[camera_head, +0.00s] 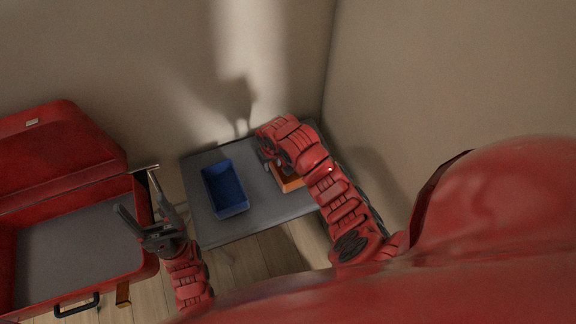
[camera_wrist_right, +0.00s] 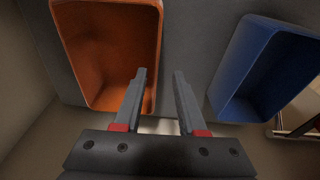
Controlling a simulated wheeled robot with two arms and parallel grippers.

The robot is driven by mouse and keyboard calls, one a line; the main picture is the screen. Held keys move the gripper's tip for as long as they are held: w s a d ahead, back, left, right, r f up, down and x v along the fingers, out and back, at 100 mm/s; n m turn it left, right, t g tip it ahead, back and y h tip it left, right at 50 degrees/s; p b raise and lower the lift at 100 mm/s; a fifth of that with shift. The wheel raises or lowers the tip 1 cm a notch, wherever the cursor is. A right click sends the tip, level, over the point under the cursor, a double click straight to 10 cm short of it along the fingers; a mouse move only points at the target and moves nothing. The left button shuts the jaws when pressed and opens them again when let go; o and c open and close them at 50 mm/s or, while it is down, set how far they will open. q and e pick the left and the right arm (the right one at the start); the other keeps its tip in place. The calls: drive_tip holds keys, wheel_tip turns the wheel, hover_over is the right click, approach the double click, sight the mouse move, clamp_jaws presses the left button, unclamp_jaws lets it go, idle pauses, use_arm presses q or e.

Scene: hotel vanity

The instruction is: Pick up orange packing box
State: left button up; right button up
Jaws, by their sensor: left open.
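The orange packing box (camera_wrist_right: 108,50) is an open-topped tray, seen at the left of the right wrist view. In the head view the orange box (camera_head: 291,184) sits on the grey table, partly hidden by my right arm. My right gripper (camera_wrist_right: 160,72) is open. Its left finger overlaps the box's inside and its right finger lies beyond the box's right wall, so that wall shows between them. I cannot tell whether they touch it. My left gripper (camera_head: 138,192) is open and empty, near the red suitcase's right edge.
A blue open box (camera_head: 226,189) stands on the grey table (camera_head: 203,229), left of the orange one; it also shows in the right wrist view (camera_wrist_right: 262,65). An open red suitcase (camera_head: 75,245) lies at the left. Walls stand behind and to the right of the table.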

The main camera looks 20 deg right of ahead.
drive_tip(key=shift+w+d+f, duration=0.1)
drive_tip(key=shift+w+f, duration=0.05)
drive_tip(key=shift+f, duration=0.85)
drive_tip(key=shift+w+f, duration=0.2)
drive_tip(key=shift+f, duration=0.8)
drive_tip(key=shift+w+d+f, duration=0.1)
drive_tip(key=shift+w+f, duration=0.05)
drive_tip(key=shift+f, duration=0.85)
clamp_jaws()
